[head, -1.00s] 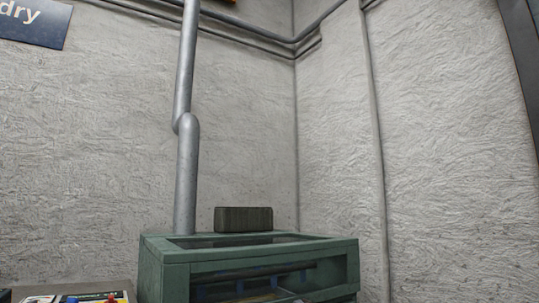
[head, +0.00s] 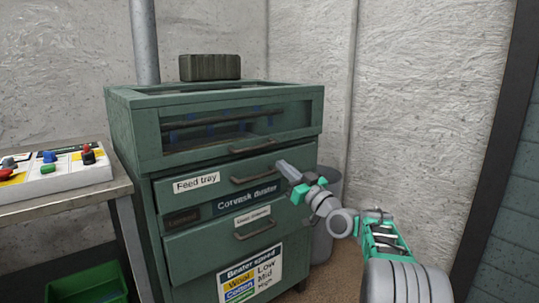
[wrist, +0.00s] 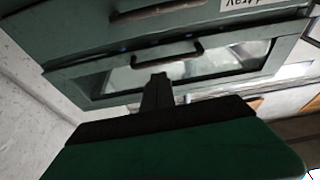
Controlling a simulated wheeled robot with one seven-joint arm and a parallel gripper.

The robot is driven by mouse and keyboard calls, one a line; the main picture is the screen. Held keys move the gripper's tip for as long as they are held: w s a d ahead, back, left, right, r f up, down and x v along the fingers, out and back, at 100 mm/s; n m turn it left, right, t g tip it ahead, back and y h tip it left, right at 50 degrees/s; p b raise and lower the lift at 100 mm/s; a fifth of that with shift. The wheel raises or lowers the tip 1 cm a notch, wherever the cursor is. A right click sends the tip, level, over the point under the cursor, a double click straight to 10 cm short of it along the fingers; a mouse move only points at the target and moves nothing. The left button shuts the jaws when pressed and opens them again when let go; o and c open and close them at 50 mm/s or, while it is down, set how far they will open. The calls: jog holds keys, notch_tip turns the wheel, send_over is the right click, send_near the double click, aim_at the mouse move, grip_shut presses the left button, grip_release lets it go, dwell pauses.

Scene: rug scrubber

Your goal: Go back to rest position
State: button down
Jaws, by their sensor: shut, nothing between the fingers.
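My gripper (head: 284,168) is in front of the right part of a green carpet-beater cabinet, close to the handle of its feed tray drawer (head: 222,181). The arm reaches in from the lower right. In the wrist view, the dark fingers (wrist: 157,82) are together with nothing between them. They point toward the cabinet's windowed front and its dark handle (wrist: 166,54). Whether the fingers touch the cabinet is not clear.
A control panel with coloured knobs (head: 50,180) sits on a metal bench at left, above a green bin (head: 92,288). A grey bin (head: 325,200) stands right of the cabinet, partly behind my arm. A dark block (head: 210,67) is on the cabinet top.

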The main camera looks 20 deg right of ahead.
jog(key=s+a+r+g+h+p, duration=0.1)
jog(key=s+a+r+g+p, duration=0.4)
jog(key=p, duration=0.4)
jog(key=s+a+r+g+h+p, duration=0.2)
jog(key=a+r+p, duration=0.2)
jog(key=a+p, duration=0.45)
jog(key=s+d+m+g+h+p, duration=0.1)
jog(key=s+g+p, duration=0.4)
jog(key=s+p, duration=0.5)
jog(key=s+d+r+m+g+h+p, duration=0.1)
jog(key=s+m+g+h+p, duration=0.2)
jog(key=s+p, duration=0.7)
jog(key=s+g+h, duration=0.1)
jog(key=s, duration=1)
jog(key=shift+s+r+m+g, duration=0.25)
jog(key=shift+s+m+g, duration=0.05)
jog(key=shift+s+g, duration=0.1)
jog(key=c, duration=2.1)
grip_release()
jog(key=shift+w, duration=0.1)
